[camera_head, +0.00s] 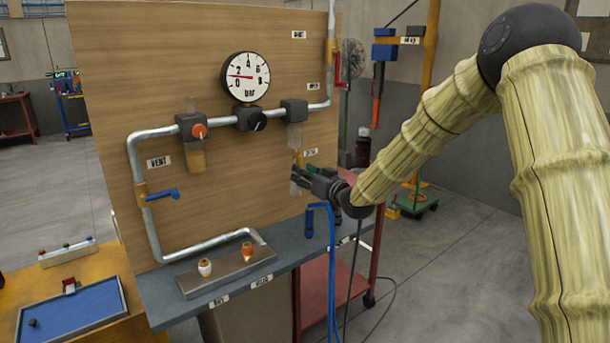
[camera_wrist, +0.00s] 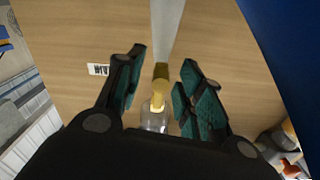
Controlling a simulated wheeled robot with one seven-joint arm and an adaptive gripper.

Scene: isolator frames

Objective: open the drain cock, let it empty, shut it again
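The brass drain cock (camera_head: 297,158) sits on the wooden panel below a clear bowl (camera_head: 294,135) on the right side of the pipe run. In the wrist view the yellow-brass cock (camera_wrist: 158,92) is between my fingers, with a gap visible on each side. A clear part (camera_wrist: 154,120) adjoins one end and a grey strip (camera_wrist: 166,35) the other. My gripper (camera_head: 305,181) is open, close in front of the panel at the cock; it also shows in the wrist view (camera_wrist: 160,85) with green pads. I cannot tell any liquid level in the bowl; my gripper partly hides the area below.
A gauge (camera_head: 246,77) points near 2. Left are an amber-filled bowl (camera_head: 195,158), an orange knob (camera_head: 199,131) and a blue vent lever (camera_head: 163,195). A grey shelf (camera_head: 175,312) juts out below, with blue hoses (camera_head: 333,265) hanging near my gripper. A red-handled valve (camera_head: 338,68) is upper right.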

